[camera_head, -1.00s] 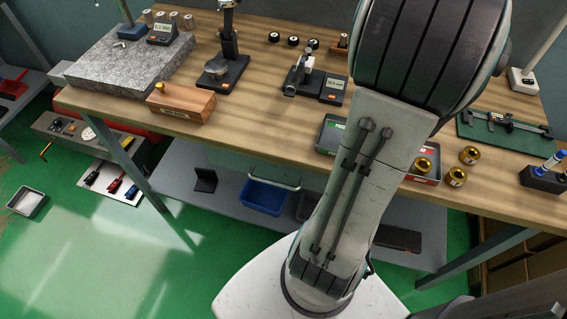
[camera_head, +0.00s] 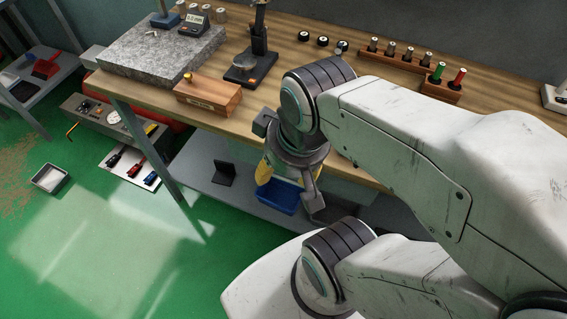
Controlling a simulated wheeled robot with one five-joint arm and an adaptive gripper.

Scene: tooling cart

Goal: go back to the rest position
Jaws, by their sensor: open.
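My gripper (camera_head: 285,172) hangs below my folded wrist, in front of the bench's front edge and above the lower shelf. It points down and its jaws are apart. Yellow patches show near its fingers, and I see no thing clearly held in it. My arm reaches in from the right and hides much of the bench's middle and right side.
The wooden bench (camera_head: 150,103) carries a granite plate (camera_head: 150,65), a wooden block (camera_head: 207,98), a gauge stand (camera_head: 250,68) and a rack of plugs (camera_head: 395,62). A blue bin (camera_head: 277,198) sits on the shelf below.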

